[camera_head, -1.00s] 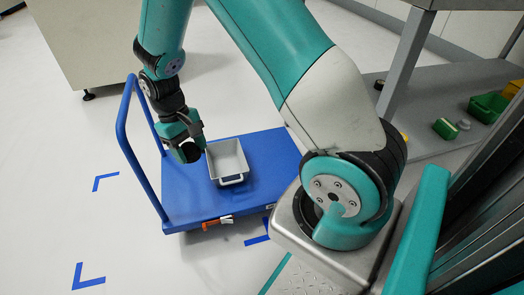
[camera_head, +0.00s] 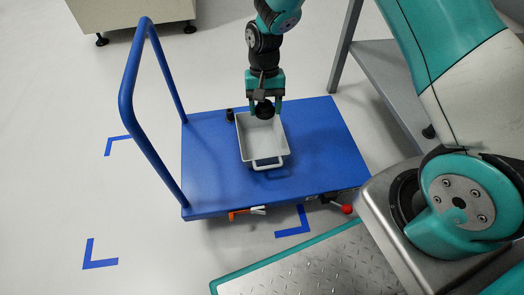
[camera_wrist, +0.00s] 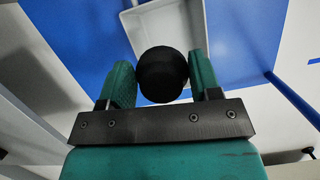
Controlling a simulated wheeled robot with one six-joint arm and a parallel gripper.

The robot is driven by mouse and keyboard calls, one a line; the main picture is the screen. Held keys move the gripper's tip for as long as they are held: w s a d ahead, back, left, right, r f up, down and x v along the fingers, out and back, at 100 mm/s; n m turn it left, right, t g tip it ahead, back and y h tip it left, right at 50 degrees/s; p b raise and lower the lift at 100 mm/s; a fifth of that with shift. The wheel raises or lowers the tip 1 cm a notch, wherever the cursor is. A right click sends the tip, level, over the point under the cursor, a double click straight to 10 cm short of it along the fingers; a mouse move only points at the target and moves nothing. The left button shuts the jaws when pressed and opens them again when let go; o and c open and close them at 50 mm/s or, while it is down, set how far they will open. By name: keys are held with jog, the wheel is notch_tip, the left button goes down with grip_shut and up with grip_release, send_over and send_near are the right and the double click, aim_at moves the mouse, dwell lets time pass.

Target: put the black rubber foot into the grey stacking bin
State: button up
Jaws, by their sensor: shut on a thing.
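My gripper (camera_head: 265,102) is shut on the black rubber foot (camera_head: 264,110), a short round black piece. In the wrist view the foot (camera_wrist: 162,75) sits between the two teal fingers of my gripper (camera_wrist: 163,82). The light grey stacking bin (camera_head: 266,158) stands on the blue cart, open side up, and looks empty where its inside shows. The gripper and foot are over the bin's far end in the head view; their height above it is hard to tell. The bin also shows beyond the foot in the wrist view (camera_wrist: 128,38), partly hidden by it.
The blue cart deck (camera_head: 325,145) has free room right of the bin. A small black object (camera_head: 229,115) stands by the bin's far left corner. The cart's blue push handle (camera_head: 128,105) rises at the left. A grey shelf table (camera_head: 385,85) stands at the right.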

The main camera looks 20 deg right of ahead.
aim_at(263, 156)
jog(key=f+b, duration=0.3)
jog(key=f, duration=0.3)
jog(key=f+b, duration=0.4)
jog(key=f, duration=0.3)
jog(key=f+b, duration=0.4)
jog(key=f, duration=0.3)
jog(key=shift+a+f, duration=0.25)
jog(key=shift+r, duration=0.1)
jog(key=o, duration=0.9)
